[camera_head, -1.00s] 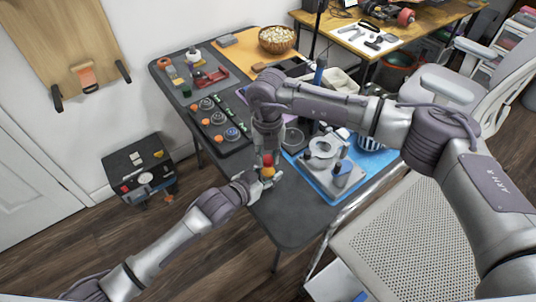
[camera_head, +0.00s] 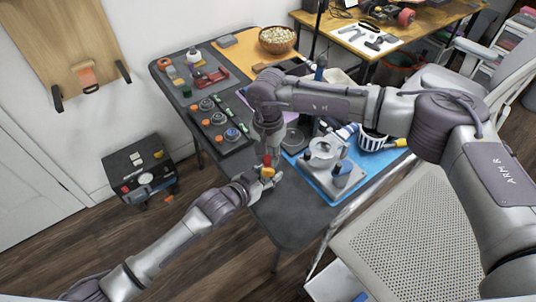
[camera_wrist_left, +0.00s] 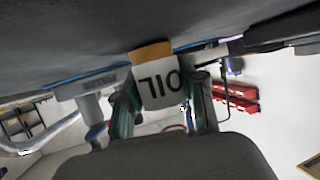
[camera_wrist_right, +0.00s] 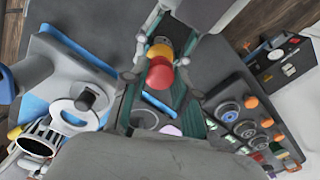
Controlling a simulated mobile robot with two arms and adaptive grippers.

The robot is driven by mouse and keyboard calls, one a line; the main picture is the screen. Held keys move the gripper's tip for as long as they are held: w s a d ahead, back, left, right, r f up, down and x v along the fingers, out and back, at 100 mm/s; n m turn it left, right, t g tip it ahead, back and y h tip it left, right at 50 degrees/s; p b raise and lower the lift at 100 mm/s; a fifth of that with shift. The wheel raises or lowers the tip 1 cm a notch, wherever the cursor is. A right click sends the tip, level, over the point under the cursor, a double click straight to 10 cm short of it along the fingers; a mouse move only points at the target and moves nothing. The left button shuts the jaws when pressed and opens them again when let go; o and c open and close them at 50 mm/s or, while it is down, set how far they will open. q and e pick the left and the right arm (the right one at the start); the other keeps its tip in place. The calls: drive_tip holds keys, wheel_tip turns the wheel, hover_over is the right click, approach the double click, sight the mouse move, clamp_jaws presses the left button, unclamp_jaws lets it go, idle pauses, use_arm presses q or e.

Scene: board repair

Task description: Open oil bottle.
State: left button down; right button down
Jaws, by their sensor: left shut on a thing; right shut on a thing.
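The oil bottle is white with an upside-down "OIL" label (camera_wrist_left: 159,89) and an orange-yellow top (camera_wrist_left: 151,54) in the left wrist view. My left gripper (camera_head: 258,183) is shut around the bottle's body, near the front left edge of the dark table. The bottle's red cap (camera_wrist_right: 160,76) and orange-yellow shoulder (camera_wrist_right: 161,52) show in the right wrist view. My right gripper (camera_head: 268,153) reaches down from above and is shut on the red cap (camera_head: 267,159). Red and yellow parts look adjacent; I cannot tell whether the cap is loose.
A blue mat (camera_head: 352,187) with a grey fixture (camera_head: 325,151) lies to the right of the grippers. A dark tray (camera_head: 204,133) with knobs is behind to the left. The table's front corner (camera_head: 290,215) is clear.

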sight(268, 158)
drive_tip(key=n, duration=0.4)
drive_tip(key=shift+n, duration=0.4)
drive_tip(key=n, duration=0.3)
drive_tip(key=shift+n, duration=0.4)
drive_tip(key=shift+r, duration=0.2)
drive_tip(key=shift+r, duration=0.95)
drive_tip(key=shift+r, duration=2)
use_arm(q)
drive_tip(key=c, duration=0.6)
unclamp_jaws()
